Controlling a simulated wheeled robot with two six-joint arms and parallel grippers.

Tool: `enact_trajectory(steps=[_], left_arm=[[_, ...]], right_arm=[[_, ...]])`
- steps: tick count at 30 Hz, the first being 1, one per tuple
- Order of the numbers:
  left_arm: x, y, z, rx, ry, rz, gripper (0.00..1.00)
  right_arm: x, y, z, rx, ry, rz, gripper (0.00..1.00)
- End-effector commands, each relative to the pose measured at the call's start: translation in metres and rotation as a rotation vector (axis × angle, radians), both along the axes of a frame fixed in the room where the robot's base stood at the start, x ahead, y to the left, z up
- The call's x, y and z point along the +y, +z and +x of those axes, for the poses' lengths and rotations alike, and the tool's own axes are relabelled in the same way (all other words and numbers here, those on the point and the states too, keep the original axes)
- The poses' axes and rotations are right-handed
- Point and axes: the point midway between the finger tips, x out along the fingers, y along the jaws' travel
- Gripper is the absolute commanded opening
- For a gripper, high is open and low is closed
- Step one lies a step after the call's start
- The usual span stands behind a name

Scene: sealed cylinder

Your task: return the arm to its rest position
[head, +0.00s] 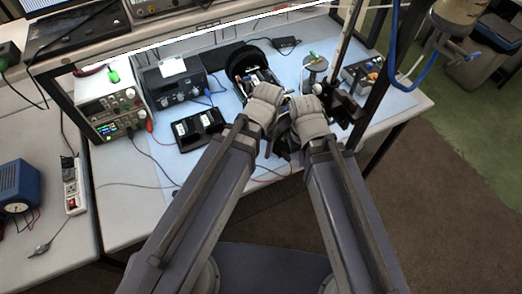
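Both my arms reach forward from the bottom of the head view over the workbench. My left gripper (264,103) is at the near side of a dark round housing (252,66) with parts inside it, and overlaps it in the picture. My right gripper (309,114) is just to the right of the left one, over the bench's blue mat (213,150). The fingers of both grippers are too small and too hidden to show whether they are open or shut. I cannot tell whether either one touches anything.
Bench instruments (110,103) and a black power supply (176,80) stand at the left, with a black case (198,129) before them. A small round stand (315,63) and a metal box of parts (363,74) are at the right. Cables cross the bench. Open floor (440,200) lies to the right.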

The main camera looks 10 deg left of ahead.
Motion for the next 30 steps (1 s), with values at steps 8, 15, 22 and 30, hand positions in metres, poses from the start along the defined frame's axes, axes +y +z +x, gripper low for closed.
enact_trajectory(steps=[8,15,22,30], left_arm=[[-0.012,0.001,-0.026,-0.013,0.123,0.025,0.57],[-0.012,-0.001,-0.025,-0.012,0.123,0.025,0.57],[-0.012,-0.033,-0.025,-0.012,0.12,0.024,0.57],[-0.012,-0.082,-0.025,-0.012,0.114,0.025,0.57]], right_arm=[[0.0,0.0,0.0,0.0,0.0,0.0,0.0],[0.0,-0.001,0.0,0.0,0.0,0.0,0.0],[0.0,-0.034,0.0,0.0,0.002,-0.001,0.0],[0.0,-0.083,0.0,0.0,0.007,-0.002,0.0]])
